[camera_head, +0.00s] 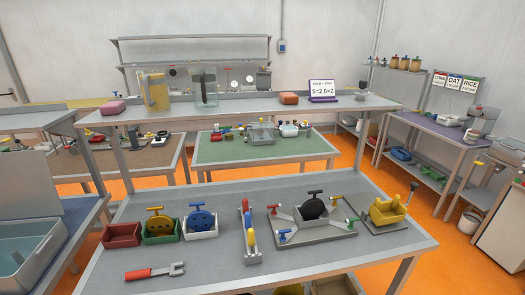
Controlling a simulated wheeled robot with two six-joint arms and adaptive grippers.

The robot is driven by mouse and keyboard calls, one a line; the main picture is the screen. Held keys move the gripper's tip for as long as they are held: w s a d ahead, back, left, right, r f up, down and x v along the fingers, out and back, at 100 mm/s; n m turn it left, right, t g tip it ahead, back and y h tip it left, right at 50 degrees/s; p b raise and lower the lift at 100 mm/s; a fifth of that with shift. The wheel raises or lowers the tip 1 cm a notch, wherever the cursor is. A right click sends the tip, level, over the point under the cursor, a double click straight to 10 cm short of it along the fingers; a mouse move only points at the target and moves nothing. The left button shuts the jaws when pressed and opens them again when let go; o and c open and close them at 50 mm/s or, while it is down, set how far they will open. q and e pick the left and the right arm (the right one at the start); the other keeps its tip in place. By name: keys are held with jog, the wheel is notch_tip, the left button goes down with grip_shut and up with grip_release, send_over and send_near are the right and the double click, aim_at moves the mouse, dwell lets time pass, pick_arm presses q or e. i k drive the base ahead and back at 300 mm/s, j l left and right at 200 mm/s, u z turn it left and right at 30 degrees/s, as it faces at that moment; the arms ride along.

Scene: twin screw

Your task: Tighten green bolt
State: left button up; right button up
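A grey fixture plate (318,236) lies right of centre on the front bench, with a black disc (312,207) with a T-handle on it. A spanner with a red handle (139,274) and grey open jaw lies at the bench's front left. Neither of my grippers is in view.
The front middle is clear.

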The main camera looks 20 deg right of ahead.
aim_at(350, 226)
jog(key=z, duration=1.6)
